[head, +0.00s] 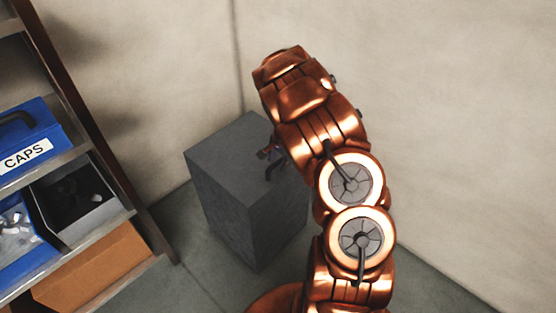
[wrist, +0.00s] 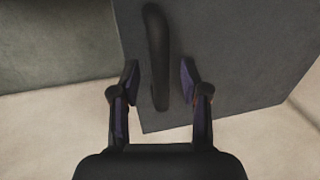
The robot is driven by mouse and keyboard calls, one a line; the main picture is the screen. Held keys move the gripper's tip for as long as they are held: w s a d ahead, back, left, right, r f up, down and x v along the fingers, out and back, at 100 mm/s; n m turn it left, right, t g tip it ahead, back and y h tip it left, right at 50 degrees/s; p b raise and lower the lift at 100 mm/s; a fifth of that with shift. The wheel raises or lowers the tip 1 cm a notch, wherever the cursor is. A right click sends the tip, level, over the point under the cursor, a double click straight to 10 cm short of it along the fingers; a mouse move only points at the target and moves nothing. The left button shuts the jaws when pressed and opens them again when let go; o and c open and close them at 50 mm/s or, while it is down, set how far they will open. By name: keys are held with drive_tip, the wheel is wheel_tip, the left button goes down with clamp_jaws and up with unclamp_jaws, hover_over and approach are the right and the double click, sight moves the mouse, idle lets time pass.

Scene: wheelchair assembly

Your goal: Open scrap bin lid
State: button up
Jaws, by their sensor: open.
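The scrap bin (head: 228,205) is a dark grey box on the floor near the wall corner. Its flat lid (head: 225,148) is closed. The lid also fills much of the wrist view (wrist: 230,60). A dark curved handle (wrist: 157,40) stands on the lid. My gripper (wrist: 160,74) is open, with one finger on each side of the handle's near end and a gap visible on both sides. In the head view my gripper (head: 271,160) is small, over the lid's right part, and mostly hidden by my copper arm.
At left stands a shelf rack (head: 110,165) with a blue bin labelled CAPS (head: 35,135), a grey bin (head: 85,222), another blue bin (head: 30,255) and a cardboard box (head: 95,270). Plain walls (head: 450,120) rise behind and right. Floor (head: 185,280) between rack and scrap bin is clear.

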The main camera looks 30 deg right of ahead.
drive_tip(key=shift+c, duration=0.3)
clamp_jaws()
drive_tip(key=shift+r, duration=0.1)
